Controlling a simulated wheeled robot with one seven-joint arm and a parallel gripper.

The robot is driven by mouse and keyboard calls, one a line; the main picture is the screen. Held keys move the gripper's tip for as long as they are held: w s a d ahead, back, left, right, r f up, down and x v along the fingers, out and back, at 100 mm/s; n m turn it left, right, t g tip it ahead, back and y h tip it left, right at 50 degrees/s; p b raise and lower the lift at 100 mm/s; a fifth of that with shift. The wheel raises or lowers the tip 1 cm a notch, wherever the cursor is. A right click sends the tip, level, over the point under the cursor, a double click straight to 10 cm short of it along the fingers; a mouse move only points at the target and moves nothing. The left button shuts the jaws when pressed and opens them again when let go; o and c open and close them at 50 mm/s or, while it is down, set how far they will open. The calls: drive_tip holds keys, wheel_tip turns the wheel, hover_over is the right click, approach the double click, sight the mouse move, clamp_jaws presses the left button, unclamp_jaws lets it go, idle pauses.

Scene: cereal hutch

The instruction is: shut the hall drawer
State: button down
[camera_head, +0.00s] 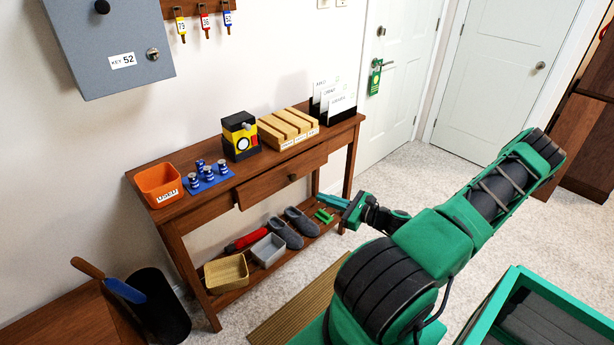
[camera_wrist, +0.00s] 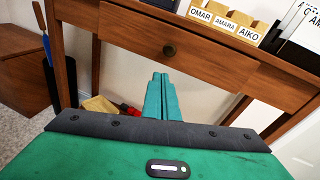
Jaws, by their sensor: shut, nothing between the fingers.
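The brown hall drawer (camera_head: 270,192) is in the front of the wooden hall table (camera_head: 222,182). Its front seems to stand out a little from the table, but how far is hard to tell. A round dark knob (camera_head: 292,177) is at its middle. In the wrist view the drawer front (camera_wrist: 215,72) and knob (camera_wrist: 169,50) are ahead of my gripper. My gripper (camera_head: 322,196) is shut and empty, in front of the table and below the right part of the drawer. Its closed teal fingers (camera_wrist: 160,80) point toward the table, apart from the knob.
An orange bin (camera_head: 158,184), a blue mat with several small cans, a black-yellow box (camera_head: 240,137) and a wooden card rack (camera_head: 288,128) stand on top. Slippers (camera_head: 290,229) and baskets (camera_head: 226,272) sit on the lower shelf. The table leg (camera_head: 351,165) is near my gripper.

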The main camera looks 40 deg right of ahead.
sight(303, 170)
drive_tip(key=d+m+t+h, duration=0.2)
drive_tip(key=d+m+h, duration=0.1)
drive_tip(key=d+m, duration=0.15)
drive_tip(key=w, duration=1.3)
drive_tip(key=shift+w+r, duration=0.2)
drive_tip(key=shift+r, duration=0.05)
drive_tip(key=w, duration=0.4)
drive_tip(key=shift+a, duration=0.1)
drive_tip(key=shift+w+r, duration=0.15)
drive_tip(key=shift+r, duration=0.05)
drive_tip(key=shift+s+f, duration=0.2)
drive_tip(key=s, duration=1.4)
drive_tip(key=shift+d, duration=0.3)
